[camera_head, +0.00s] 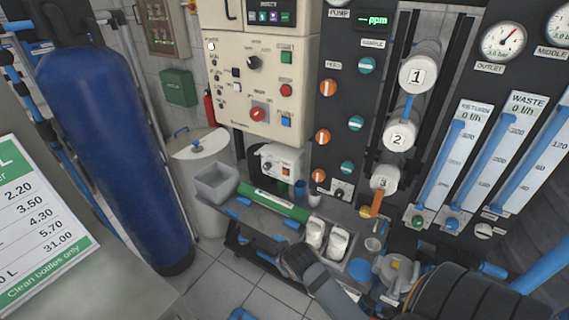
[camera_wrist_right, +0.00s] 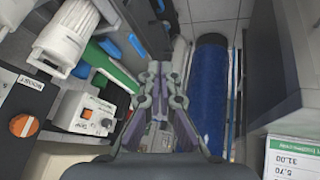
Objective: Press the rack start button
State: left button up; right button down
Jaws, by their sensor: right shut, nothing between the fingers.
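The rack's beige control panel (camera_head: 236,100) is at the upper middle of the head view. My right gripper (camera_wrist_right: 160,72) is shut and empty in the wrist view. In the head view my right arm reaches in low, below the panel and apart from it; its fingertips are hard to make out. My left gripper is out of view.
A small box with an orange switch (camera_head: 283,163) sits behind. A blue tank (camera_head: 110,150) stands left.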

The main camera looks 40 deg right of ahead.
aim_at(281, 62)
jog(key=w+d+r+t+h, duration=0.2)
jog(key=w+d+r+t, duration=0.15)
jog(key=w+r, duration=0.65)
jog(key=w+d+r+t+h, duration=0.15)
jog(key=w+r+t, duration=0.4)
jog(key=r, duration=0.95)
jog(key=w+d+r+t+h, duration=0.1)
jog(key=w+d+r+t, duration=0.1)
jog(key=r, duration=0.9)
jog(key=w+d+r+t+h, duration=0.2)
jog(key=w+r, duration=0.3)
jog(key=r, duration=0.6)
jog(key=shift+d+r+p, duration=0.15)
jog(key=shift+r+p, duration=0.15)
jog(key=shift+w, duration=0.1)
jog(key=shift+w+d, duration=0.55)
jog(key=shift+d, duration=0.8)
jog(key=shift+w+d, duration=0.55)
jog(key=shift+d, duration=0.85)
jog(key=shift+w+d, duration=0.55)
jog(key=shift+d, duration=0.8)
jog(key=shift+f+b, duration=0.1)
jog(key=shift+b, duration=0.2)
jog(key=shift+w+d, duration=0.15)
jog(key=shift+d, duration=0.2)
